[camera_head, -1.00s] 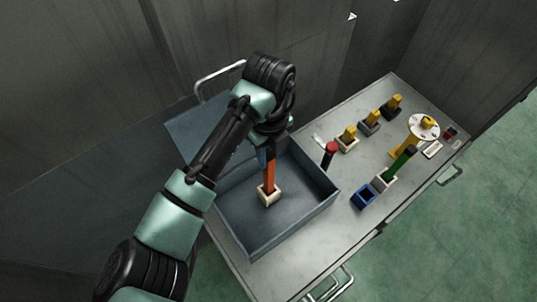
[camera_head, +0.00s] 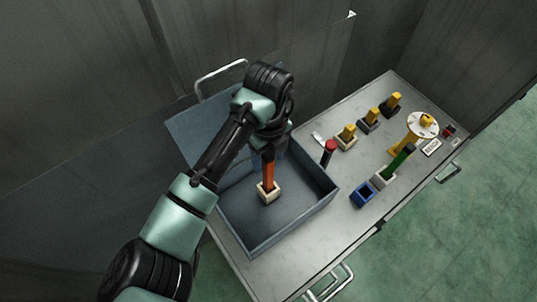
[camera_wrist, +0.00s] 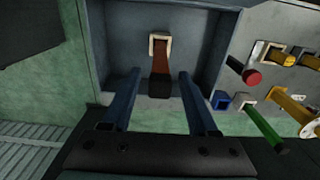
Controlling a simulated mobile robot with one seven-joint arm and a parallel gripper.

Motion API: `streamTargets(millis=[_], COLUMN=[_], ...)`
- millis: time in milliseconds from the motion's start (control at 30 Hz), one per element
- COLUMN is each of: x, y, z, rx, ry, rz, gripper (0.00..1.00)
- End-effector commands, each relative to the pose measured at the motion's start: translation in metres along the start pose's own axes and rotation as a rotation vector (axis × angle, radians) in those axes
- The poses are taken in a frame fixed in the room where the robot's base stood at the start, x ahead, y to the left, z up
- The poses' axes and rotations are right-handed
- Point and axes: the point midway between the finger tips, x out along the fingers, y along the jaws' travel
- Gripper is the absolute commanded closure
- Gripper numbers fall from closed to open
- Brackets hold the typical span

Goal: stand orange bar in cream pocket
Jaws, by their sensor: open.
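The orange bar (camera_head: 268,172) stands upright in the cream pocket (camera_head: 269,193) on the floor of the blue-grey box. In the wrist view the bar (camera_wrist: 160,62) has its dark end toward me, and the cream pocket (camera_wrist: 151,38) shows around its far end. My gripper (camera_wrist: 158,75) is open, with one blue finger on each side of the bar's line and gaps between them and the bar. In the head view my wrist hides the fingers, just above the bar's top.
The blue-grey box (camera_head: 262,247) has raised walls and an open lid. To its right on the bench are a red-topped dark post (camera_head: 329,152), an empty blue pocket (camera_head: 363,194), a green bar (camera_head: 400,162) and several yellow pieces in pockets.

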Motion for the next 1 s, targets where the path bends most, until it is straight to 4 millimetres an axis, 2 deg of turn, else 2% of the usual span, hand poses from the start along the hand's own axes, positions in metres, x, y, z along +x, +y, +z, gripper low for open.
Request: streamTargets(millis=[167,500,600,800,1000], x=[-0.016,-0.091,-0.108,-0.121,-0.122], y=[-0.001,-0.001,0.000,0.000,0.000], z=[0.001,0.001,0.001,0.000,0.000], rx=[0.002,0.002,0.001,0.000,0.000], ry=[-0.003,-0.006,-0.005,-0.002,0.001], rz=[-0.003,-0.001,0.001,0.000,0.000], gripper=[0.41,0.41,0.41,0.41,0.41])
